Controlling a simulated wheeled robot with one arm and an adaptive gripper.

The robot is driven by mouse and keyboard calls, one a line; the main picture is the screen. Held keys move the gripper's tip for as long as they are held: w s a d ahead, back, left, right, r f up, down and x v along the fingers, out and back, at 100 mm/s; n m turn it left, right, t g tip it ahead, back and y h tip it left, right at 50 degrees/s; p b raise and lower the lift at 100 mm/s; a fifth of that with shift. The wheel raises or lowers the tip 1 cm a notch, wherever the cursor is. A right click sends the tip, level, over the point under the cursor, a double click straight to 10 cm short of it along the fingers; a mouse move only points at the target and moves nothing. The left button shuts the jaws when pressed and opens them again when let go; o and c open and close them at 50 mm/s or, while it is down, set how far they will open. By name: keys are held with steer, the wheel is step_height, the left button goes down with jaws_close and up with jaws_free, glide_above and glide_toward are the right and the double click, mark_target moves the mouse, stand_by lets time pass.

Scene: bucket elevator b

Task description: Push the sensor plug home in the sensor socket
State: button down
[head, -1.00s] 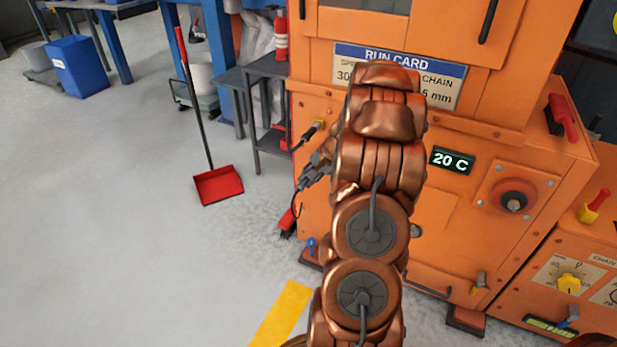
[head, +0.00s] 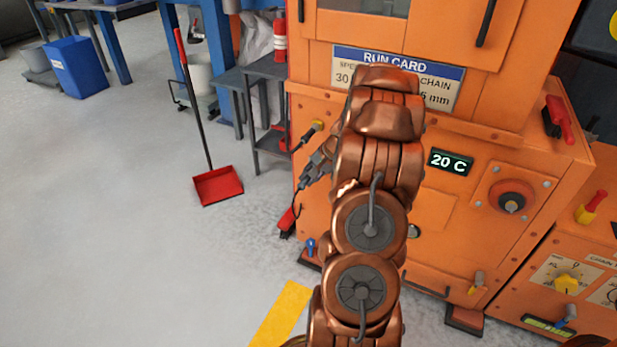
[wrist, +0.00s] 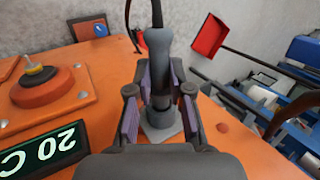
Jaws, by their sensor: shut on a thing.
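The sensor plug (wrist: 158,62) is a dark grey cylinder with its cable leaving at the top of the wrist view. My gripper (wrist: 158,100) is shut on it with purple-padded fingers on either side. A pale grey square plate (wrist: 163,133), which looks like the sensor socket, lies at the plug's far end on the orange machine face. I cannot tell how deep the plug sits in it. In the head view my gripper (head: 314,170) is at the left of the machine front, and my arm hides much of the socket area.
A red dustpan (head: 218,185) stands on the open floor at left.

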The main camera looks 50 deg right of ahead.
mark_target(300, 188)
steer(key=shift+w+d+p, duration=0.15)
steer(key=shift+d+p, duration=0.2)
steer(key=shift+d, duration=0.2)
steer(key=shift+w+d+p, duration=0.15)
steer(key=shift+d+p, duration=0.15)
steer(key=shift+d, duration=0.2)
steer(key=c, duration=1)
jaws_free()
steer(key=shift+a+f, duration=0.1)
steer(key=a+b, duration=0.1)
steer(key=s+a+b, duration=0.1)
steer(key=shift+a+f, duration=0.1)
steer(key=shift+a, duration=0.3)
steer(key=shift+a+b, duration=0.1)
steer(key=shift+b, duration=0.95)
steer(key=a+b, duration=0.1)
steer(key=a, duration=0.1)
steer(key=s+a+b, duration=0.1)
steer(key=a, duration=0.1)
steer(key=shift+s+a, duration=0.1)
steer(key=shift+a, duration=0.1)
steer(key=shift+w+a+r+n+g+p, duration=0.75)
steer(key=shift+w+a+r+n, duration=1.05)
steer(key=shift+a, duration=1.45)
steer(key=shift+w+a+r+n+g+p, duration=0.75)
steer(key=shift+w+a+r+n, duration=0.65)
steer(key=shift+a+r, duration=1.3)
steer(key=shift+w+a+r+n+g+p, duration=0.75)
steer(key=shift+w+a+r+n, duration=0.9)
steer(key=shift+a, duration=2.1)
